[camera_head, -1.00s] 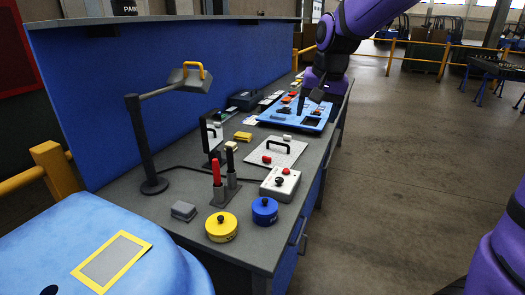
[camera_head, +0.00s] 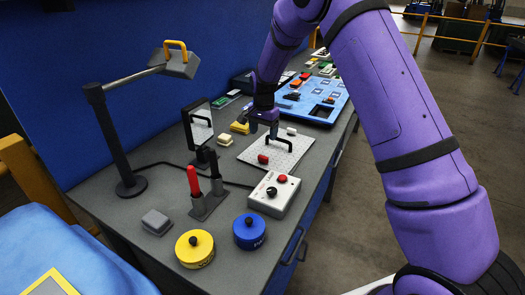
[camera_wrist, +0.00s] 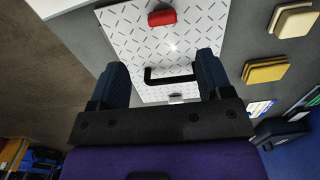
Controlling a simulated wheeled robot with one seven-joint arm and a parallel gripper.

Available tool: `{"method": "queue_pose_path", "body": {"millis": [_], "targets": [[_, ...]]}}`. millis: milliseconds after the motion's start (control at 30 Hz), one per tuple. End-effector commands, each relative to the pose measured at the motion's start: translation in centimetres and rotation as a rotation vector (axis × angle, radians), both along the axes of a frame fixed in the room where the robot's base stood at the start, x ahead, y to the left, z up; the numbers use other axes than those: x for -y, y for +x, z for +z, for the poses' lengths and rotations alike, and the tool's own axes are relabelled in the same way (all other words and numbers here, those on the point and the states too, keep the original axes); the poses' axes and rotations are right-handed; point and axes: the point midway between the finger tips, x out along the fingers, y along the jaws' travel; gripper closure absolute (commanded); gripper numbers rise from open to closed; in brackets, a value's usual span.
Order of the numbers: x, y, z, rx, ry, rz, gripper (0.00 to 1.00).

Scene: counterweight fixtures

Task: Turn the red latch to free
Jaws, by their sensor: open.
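The red latch (camera_head: 263,159) is a small red block at the near edge of a white patterned plate (camera_head: 284,159) on the bench. It also shows in the wrist view (camera_wrist: 162,18), at the top, beyond my fingertips. A black bar handle (camera_head: 285,145) stands on the plate, with a white block (camera_head: 292,131) at the far edge. My gripper (camera_head: 262,128) is open above the plate, near the handle. In the wrist view my gripper (camera_wrist: 162,68) has the handle (camera_wrist: 170,80) showing between its fingers; I cannot tell whether they touch it. The latch is outside the fingers.
A grey control box (camera_head: 282,200) with a red button sits in front of the plate. A mirror (camera_head: 198,128), yellow blocks (camera_head: 240,127), pen stand (camera_head: 205,203) and lamp (camera_head: 122,140) stand left. A blue tray (camera_head: 310,98) lies behind. Yellow (camera_head: 194,250) and blue (camera_head: 249,232) cylinders stand nearest.

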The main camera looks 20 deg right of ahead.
Motion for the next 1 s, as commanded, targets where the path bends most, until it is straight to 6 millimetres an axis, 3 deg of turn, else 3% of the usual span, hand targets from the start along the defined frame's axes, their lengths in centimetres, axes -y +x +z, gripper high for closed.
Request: {"method": "queue_pose_path", "body": {"millis": [267, 700, 1000], "targets": [[-0.1, 0.2, -2.4, -0.006, -0.002, -0.008, 0.28], [0.0, 0.1, -9.6, -0.005, -0.002, -0.007, 0.28], [-0.1, 0.2, -11.3, -0.004, -0.001, -0.006, 0.28]]}}
